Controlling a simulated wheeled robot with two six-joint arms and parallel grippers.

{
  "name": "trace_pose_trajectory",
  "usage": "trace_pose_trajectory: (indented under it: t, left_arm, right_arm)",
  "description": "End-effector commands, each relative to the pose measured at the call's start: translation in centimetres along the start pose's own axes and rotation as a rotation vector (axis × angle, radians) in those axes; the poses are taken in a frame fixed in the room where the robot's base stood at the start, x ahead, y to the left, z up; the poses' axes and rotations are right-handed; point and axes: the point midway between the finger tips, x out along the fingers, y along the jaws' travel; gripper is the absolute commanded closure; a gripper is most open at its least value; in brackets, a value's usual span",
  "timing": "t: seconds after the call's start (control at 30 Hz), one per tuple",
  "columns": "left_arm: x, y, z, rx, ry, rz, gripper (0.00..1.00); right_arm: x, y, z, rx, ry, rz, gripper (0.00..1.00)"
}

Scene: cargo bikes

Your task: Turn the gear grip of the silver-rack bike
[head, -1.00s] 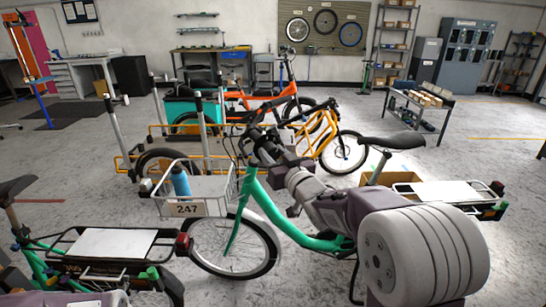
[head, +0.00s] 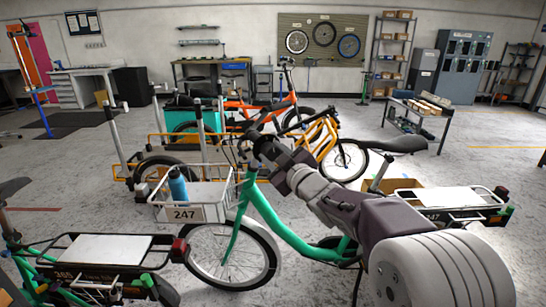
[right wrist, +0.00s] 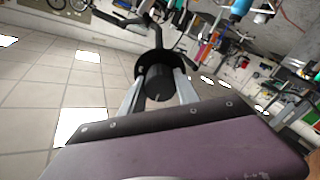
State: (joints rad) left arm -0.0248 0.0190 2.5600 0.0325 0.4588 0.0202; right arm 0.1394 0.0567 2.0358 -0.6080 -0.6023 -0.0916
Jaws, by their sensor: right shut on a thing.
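The green bike (head: 290,232) stands in the middle of the head view, with a silver rack (head: 462,198) at its rear and a wire front basket with plate 247 (head: 185,213). My right gripper (head: 262,150) is at its handlebar, and my arm and gripper hide much of the bar. In the right wrist view a black cylindrical grip (right wrist: 158,86) lies between the two fingers, which are shut on it. Any markings on the grip are too small to read. My left gripper is not in view.
Another green bike with a dark rack (head: 100,248) stands at the lower left. An orange bike (head: 288,104) and a yellow-framed bike (head: 318,138) stand close behind the handlebar. A blue bottle (head: 178,187) is in the basket. Open floor lies at the right.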

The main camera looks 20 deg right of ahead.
Motion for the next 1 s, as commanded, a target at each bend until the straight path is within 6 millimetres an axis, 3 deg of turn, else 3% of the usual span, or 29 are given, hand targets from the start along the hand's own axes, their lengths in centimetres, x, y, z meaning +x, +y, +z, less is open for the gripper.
trace_pose_trajectory:
  t: [0.5,0.53,0.6,0.9,1.0]
  left_arm:
    - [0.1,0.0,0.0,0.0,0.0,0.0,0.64]
    - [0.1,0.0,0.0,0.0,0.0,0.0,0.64]
    - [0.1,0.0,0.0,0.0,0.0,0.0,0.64]
    - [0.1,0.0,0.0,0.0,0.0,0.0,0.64]
    - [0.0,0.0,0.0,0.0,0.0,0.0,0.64]
  right_arm:
    - [0.0,-0.1,0.1,-0.023,-0.003,-0.003,1.0]
    - [0.0,-0.1,0.1,-0.023,-0.003,-0.003,0.6]
    - [0.0,-0.1,0.1,-0.022,-0.002,-0.003,0.41]
    - [-0.1,0.0,0.0,-0.021,-0.001,-0.001,0.41]
    - [-1.1,0.1,0.0,-0.022,-0.001,-0.001,0.41]
